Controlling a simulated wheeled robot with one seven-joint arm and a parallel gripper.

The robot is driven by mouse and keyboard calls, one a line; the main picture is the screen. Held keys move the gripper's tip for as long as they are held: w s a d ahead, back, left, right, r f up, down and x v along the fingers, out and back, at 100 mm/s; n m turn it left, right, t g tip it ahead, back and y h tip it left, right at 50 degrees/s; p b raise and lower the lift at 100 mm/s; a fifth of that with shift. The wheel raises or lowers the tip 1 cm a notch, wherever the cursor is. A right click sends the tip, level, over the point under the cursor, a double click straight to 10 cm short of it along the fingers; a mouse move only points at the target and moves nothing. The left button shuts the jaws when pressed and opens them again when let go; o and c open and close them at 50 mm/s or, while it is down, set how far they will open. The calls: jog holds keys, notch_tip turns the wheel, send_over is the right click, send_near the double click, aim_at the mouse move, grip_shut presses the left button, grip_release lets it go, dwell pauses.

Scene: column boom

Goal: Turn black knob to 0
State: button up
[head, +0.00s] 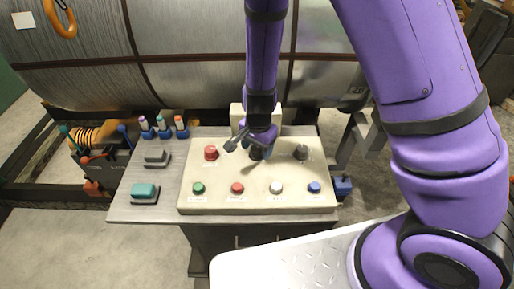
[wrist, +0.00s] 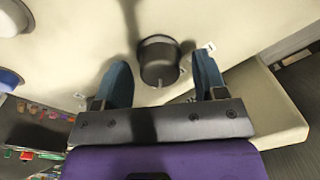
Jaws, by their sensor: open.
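The black knob (wrist: 159,58) is a dark round knob on the pale panel, with a small light mark at its lower edge in the wrist view. My gripper (wrist: 159,72) is open, with one blue-grey finger on each side of the knob. Gaps show between the fingers and the knob, and I cannot tell their height over the panel. In the head view, my gripper (head: 258,142) is over the back middle of the panel and mostly hides the black knob (head: 256,154). The small white labels around the knob are too small to read.
Teal (head: 145,190) and grey (head: 156,156) blocks are at left on the table.

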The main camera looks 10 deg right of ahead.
jog(key=shift+f, duration=0.3)
jog(key=shift+c, duration=0.5)
jog(key=c, duration=0.8)
jog(key=shift+n, duration=0.3)
jog(key=n, duration=0.3)
jog(key=shift+n, duration=0.3)
jog(key=shift+a+n, duration=0.1)
jog(key=shift+n, duration=2.1)
